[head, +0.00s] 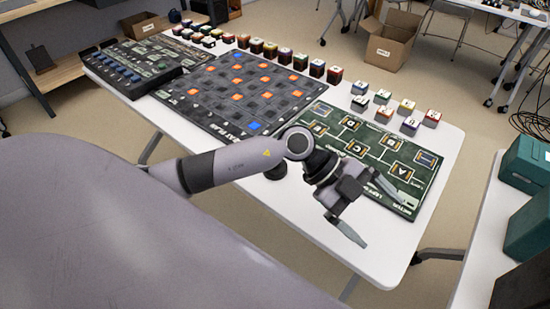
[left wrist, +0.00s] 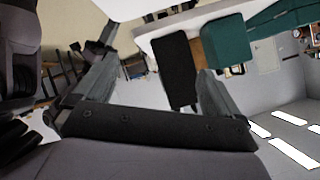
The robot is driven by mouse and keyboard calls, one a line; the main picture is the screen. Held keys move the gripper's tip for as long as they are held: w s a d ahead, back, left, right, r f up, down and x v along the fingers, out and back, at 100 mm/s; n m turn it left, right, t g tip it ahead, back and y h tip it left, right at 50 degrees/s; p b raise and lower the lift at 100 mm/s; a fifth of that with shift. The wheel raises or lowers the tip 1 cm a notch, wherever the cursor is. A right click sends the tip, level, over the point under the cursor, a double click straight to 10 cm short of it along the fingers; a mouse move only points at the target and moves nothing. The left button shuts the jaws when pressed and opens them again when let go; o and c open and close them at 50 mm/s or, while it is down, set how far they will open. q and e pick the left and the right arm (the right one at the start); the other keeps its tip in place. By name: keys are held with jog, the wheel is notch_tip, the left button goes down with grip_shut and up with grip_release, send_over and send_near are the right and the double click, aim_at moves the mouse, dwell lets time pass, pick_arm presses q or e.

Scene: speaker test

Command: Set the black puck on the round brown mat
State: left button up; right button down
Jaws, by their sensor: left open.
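My left gripper (head: 386,224) is open and empty, above the front right edge of the white table, beside the green board. In the left wrist view its two fingers (left wrist: 155,65) stand wide apart with nothing between them. I cannot make out a black puck for certain; a small dark shape (head: 276,171) shows just below my left arm, partly hidden, and I cannot tell what it is. I see no round brown mat in either view. My right gripper is not in view.
The white table (head: 320,233) bears a green board (head: 345,133), a dark grid board (head: 215,105) with orange tiles, a mixer-like panel (head: 130,72) and rows of small blocks. Teal boxes (head: 525,165) stand on a second table at right. A cardboard box (head: 391,45) sits behind.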

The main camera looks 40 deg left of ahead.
aim_at(277, 174)
pick_arm(q)
jog(key=w+a+y, duration=0.1)
jog(key=a+y, duration=0.1)
jog(key=a, duration=0.1)
jog(key=w+a+f+y, duration=0.1)
jog(key=a+y, duration=0.1)
jog(key=a, duration=0.2)
jog(key=w+a+f+n+y+p, duration=0.1)
jog(key=a, duration=0.2)
jog(key=shift+w+a+f+y, duration=0.2)
jog(key=shift+w+a+y, duration=0.15)
jog(key=shift+y, duration=0.05)
jog(key=w+a+n+y, duration=0.1)
jog(key=a+y, duration=0.1)
jog(key=a, duration=0.2)
jog(key=a+r+n+y, duration=0.1)
jog(key=a+y, duration=0.1)
jog(key=a, duration=0.3)
jog(key=w+a+n+y+p, duration=0.1)
jog(key=a, duration=0.4)
jog(key=shift+w+r+g+y, duration=0.35)
jog(key=shift+g+y, duration=0.05)
jog(key=shift+a+f+n, duration=0.2)
jog(key=shift+a+n, duration=0.1)
notch_tip(277, 174, down, 7)
jog(key=shift+s+a+r, duration=0.15)
jog(key=shift+r, duration=0.15)
jog(key=c, duration=1.4)
